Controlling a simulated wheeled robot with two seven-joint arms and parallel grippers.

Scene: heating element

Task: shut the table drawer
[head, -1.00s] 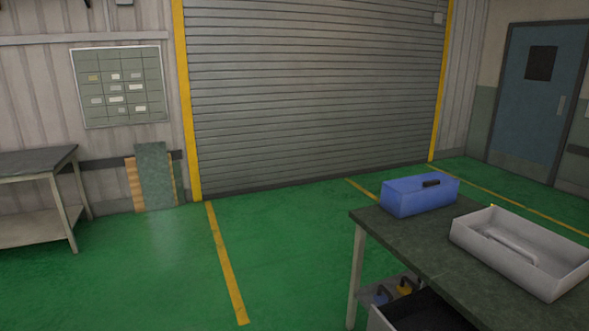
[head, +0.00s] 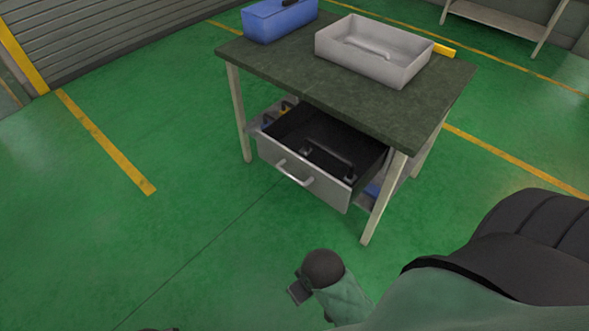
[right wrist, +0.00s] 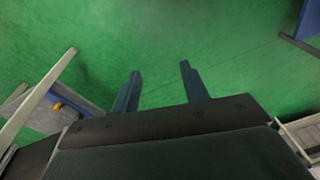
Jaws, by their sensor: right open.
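The table drawer (head: 325,192) is pulled well out from under the dark-topped table (head: 290,75) in the head view. It has a light grey front, a bar handle (head: 294,173) and a black inside. Dark objects (head: 330,158) lie in it. My right gripper (head: 298,292) is below and in front of the drawer in the head view, apart from it; much of it is hidden by its own arm. In the right wrist view its two fingers (right wrist: 160,84) are spread, with only green floor between them. My left gripper is not in view.
A blue box (head: 277,22) and a light grey tray (head: 365,68) stand on the tabletop. A pale table leg (head: 378,198) stands beside the drawer's right side. Open green floor (head: 190,240) lies in front and to the left.

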